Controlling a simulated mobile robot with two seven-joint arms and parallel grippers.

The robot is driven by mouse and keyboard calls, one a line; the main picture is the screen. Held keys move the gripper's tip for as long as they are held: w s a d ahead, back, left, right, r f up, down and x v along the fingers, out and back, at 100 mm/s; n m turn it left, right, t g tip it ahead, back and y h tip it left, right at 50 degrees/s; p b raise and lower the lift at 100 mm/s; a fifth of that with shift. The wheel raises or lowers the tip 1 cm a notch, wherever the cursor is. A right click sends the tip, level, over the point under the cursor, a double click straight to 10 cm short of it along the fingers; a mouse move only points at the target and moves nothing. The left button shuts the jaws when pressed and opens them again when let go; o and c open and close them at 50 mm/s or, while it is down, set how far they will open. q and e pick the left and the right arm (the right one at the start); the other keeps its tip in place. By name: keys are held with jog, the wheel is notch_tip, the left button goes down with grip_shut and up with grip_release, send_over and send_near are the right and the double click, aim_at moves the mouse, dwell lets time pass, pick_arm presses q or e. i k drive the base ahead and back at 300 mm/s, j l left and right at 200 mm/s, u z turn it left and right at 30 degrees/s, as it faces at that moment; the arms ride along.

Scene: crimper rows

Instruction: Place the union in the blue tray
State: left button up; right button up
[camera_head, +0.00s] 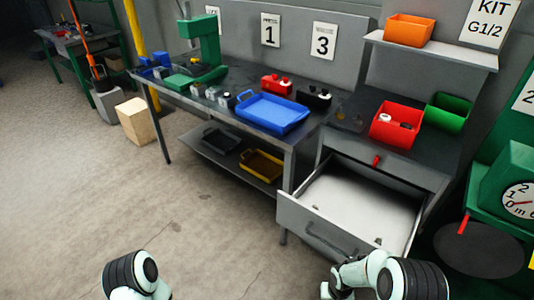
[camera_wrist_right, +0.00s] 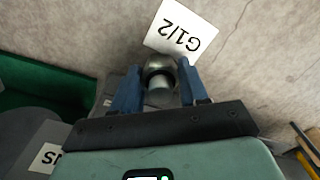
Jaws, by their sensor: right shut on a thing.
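The blue tray (camera_head: 272,113) lies on the dark workbench in the head view and looks empty. In the right wrist view, my right gripper (camera_wrist_right: 157,85) has its blue fingers shut on a grey metal cylindrical piece, which I take to be the union (camera_wrist_right: 158,66). The piece is held between the fingertips, with a round open end showing. In the head view only parts of my arms show at the bottom edge; the held piece cannot be made out there. My left gripper is out of view.
An open drawer (camera_head: 358,205) juts out at the front right of the bench. A red bin (camera_head: 384,134) with small parts and a green bin (camera_head: 446,112) stand right of the tray. A green press (camera_head: 205,50) stands left. A white G1/2 card (camera_wrist_right: 181,33) shows behind the gripper.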

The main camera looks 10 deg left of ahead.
aim_at(261, 110)
jog(key=i+j+u, duration=0.5)
jog(key=i+u, duration=0.15)
jog(key=u, duration=0.15)
jog(key=i+j, duration=0.15)
jog(key=i, duration=0.25)
jog(key=i+j, duration=0.15)
jog(key=i, duration=0.25)
jog(key=i+j+z, duration=0.1)
jog(key=i, duration=0.3)
